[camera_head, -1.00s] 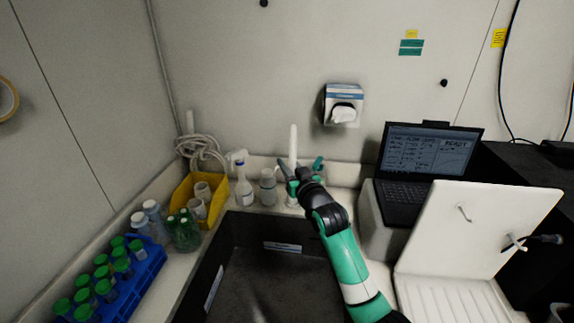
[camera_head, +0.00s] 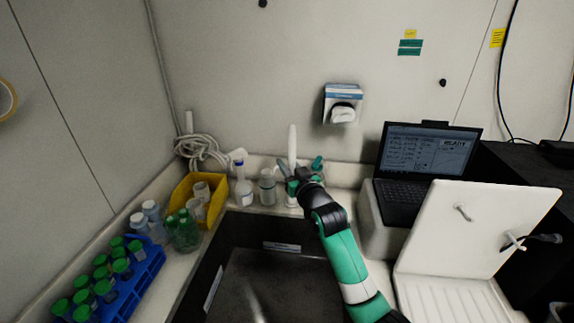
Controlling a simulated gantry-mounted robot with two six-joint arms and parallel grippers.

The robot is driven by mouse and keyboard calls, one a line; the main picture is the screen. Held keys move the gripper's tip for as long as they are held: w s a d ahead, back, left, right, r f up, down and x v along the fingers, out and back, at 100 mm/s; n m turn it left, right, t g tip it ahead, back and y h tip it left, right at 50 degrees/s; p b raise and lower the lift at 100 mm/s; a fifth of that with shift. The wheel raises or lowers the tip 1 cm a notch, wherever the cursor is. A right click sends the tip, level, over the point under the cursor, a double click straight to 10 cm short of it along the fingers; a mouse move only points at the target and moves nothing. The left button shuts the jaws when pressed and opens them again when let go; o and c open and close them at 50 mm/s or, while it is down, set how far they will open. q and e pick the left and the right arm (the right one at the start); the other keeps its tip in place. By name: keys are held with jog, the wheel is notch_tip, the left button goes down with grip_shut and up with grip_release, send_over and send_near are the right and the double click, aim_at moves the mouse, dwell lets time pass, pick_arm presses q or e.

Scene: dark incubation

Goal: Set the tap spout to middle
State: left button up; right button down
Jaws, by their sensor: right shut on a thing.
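The tap's white upright column (camera_head: 292,145) stands behind the far edge of the dark sink (camera_head: 285,262). My right gripper (camera_head: 290,178) is at the tap, in front of the column and low down. It is shut on the tap spout, which is mostly hidden behind the gripper and wrist, so I cannot read its exact angle. My right arm comes in from the lower right over the sink. My left gripper is not in view.
A wash bottle (camera_head: 243,187) and a white bottle (camera_head: 267,187) stand close left of the tap. A yellow bin (camera_head: 184,196) and a blue tube rack (camera_head: 135,277) are further left. A laptop (camera_head: 425,165) and a white drying rack (camera_head: 470,235) are at right.

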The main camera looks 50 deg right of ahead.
jog(key=c, duration=0.7)
grip_release()
